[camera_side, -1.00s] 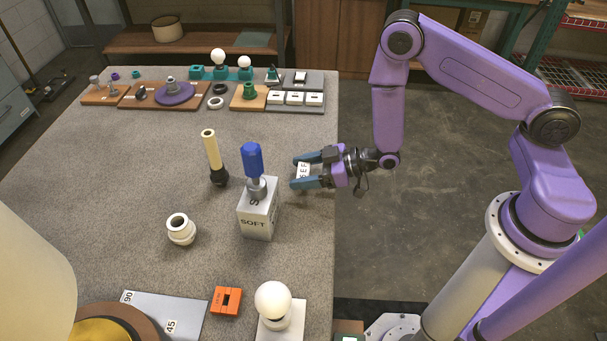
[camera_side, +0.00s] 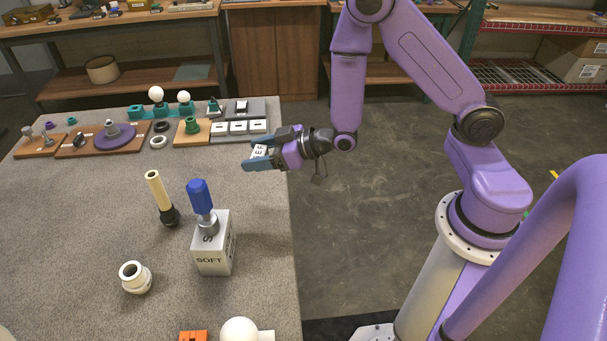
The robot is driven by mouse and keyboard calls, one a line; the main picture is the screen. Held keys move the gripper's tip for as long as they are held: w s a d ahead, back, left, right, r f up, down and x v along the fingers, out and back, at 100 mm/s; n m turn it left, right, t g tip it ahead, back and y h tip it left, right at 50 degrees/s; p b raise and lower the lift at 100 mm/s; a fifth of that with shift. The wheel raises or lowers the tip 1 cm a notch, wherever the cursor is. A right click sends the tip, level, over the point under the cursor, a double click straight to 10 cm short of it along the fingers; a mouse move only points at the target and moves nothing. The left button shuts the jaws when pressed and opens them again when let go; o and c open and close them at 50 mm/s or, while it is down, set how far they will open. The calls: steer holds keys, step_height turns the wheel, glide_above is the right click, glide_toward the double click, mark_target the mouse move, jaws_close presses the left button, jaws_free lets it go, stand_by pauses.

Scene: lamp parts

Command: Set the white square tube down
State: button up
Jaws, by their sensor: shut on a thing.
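My gripper (camera_side: 262,155) is shut on a small white block-like piece (camera_side: 260,151) with dark letters, which I take to be the white square tube. The fingers hide much of it, so its hollow does not show. The gripper reaches in from the right, near the table's right edge and in front of the grey tray with white pieces in the picture. I cannot tell for sure how high the piece is above the table.
A grey block marked SOFT (camera_side: 213,258) with a blue-handled tool (camera_side: 200,198) stands nearer. Left of it are a cream tube with a black end (camera_side: 158,192) and a white ring-like fitting (camera_side: 135,278). Lamp parts on trays (camera_side: 237,127) line the back. Mid-table (camera_side: 90,220) is clear.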

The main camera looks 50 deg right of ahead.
mark_target(257, 212)
steer(key=d+r+m+t+h, duration=0.1)
steer(key=d+r+m+h, duration=0.1)
steer(key=d+m+h, duration=0.4)
steer(key=d+h, duration=0.1)
steer(key=d, duration=0.4)
steer(key=shift+r+t, duration=0.4)
steer(key=shift+w+a, duration=0.15)
steer(key=a+n+y, duration=0.1)
steer(key=a+y, duration=0.1)
steer(key=a, duration=0.1)
steer(key=a+f+n+g+y, duration=0.1)
steer(key=a+n+y, duration=0.1)
steer(key=a, duration=0.1)
steer(key=a+f+n+y, duration=0.1)
steer(key=a+n+y, duration=0.1)
steer(key=a, duration=0.1)
steer(key=shift+w+f, duration=0.1)
steer(key=shift+f, duration=0.15)
steer(key=s+a+f+n+g+y, duration=0.2)
steer(key=a+n+g+y, duration=0.1)
steer(key=a, duration=0.3)
steer(key=shift+s+a+n+y, duration=0.25)
steer(key=shift+n+y, duration=0.15)
steer(key=shift+n, duration=0.1)
steer(key=shift+f, duration=4.75)
